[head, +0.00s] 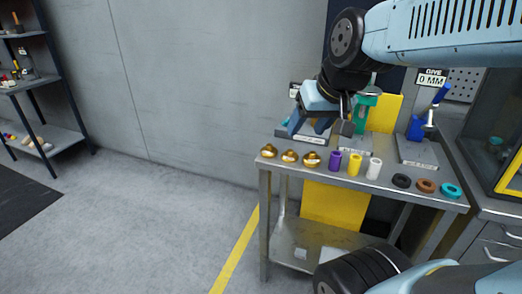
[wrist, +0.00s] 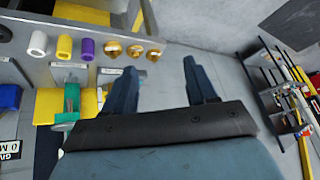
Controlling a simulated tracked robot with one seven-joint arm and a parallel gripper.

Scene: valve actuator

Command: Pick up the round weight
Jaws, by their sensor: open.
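Three brass round pieces sit in a row at the left end of the metal workbench: the left one (head: 268,150), the middle one (head: 289,156) and the right one (head: 311,159). I cannot tell which one is the round weight; their fine shapes are too small to read. They also show in the wrist view as a row, including the one nearest the purple cylinder (wrist: 112,48) and the far one (wrist: 154,55). My gripper (head: 308,127) is open and empty, above the back left of the bench. In the wrist view, its fingers (wrist: 160,65) point toward the brass row, apart from it.
Purple (head: 335,161), yellow (head: 354,164) and white (head: 374,168) cylinders stand right of the brass pieces. Black (head: 401,181), brown (head: 426,186) and teal (head: 450,190) rings lie further right. A green device (head: 365,108) and a blue device (head: 416,127) stand behind.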

